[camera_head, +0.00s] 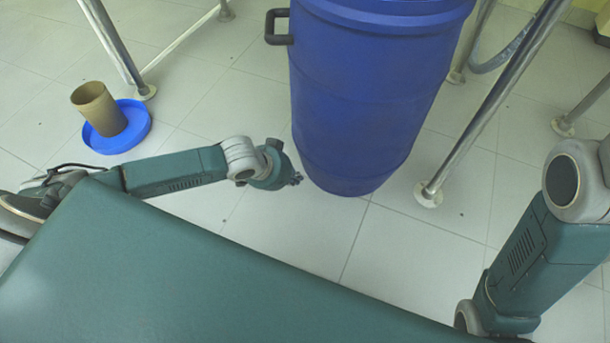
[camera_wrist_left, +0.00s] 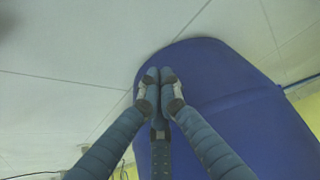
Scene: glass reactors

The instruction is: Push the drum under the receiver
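The blue drum (camera_head: 370,100) stands on the tiled floor, with a dark handle on its upper left side. Its top is cut off by the picture's edge. My left gripper (camera_head: 293,179) is low at the drum's lower left side, very close to it; I cannot tell if it touches. In the left wrist view the gripper's fingers (camera_wrist_left: 160,76) are together with nothing between them, and the blue drum (camera_wrist_left: 235,85) fills the area in front and to the right. My right arm shows at the right, but its gripper is out of view. I cannot make out the receiver.
Metal frame legs stand on the floor to the left (camera_head: 118,50) and right (camera_head: 490,110) of the drum. A blue round lid (camera_head: 140,128) with a brown cup (camera_head: 100,110) on it lies at the left. The floor in front of the drum is clear.

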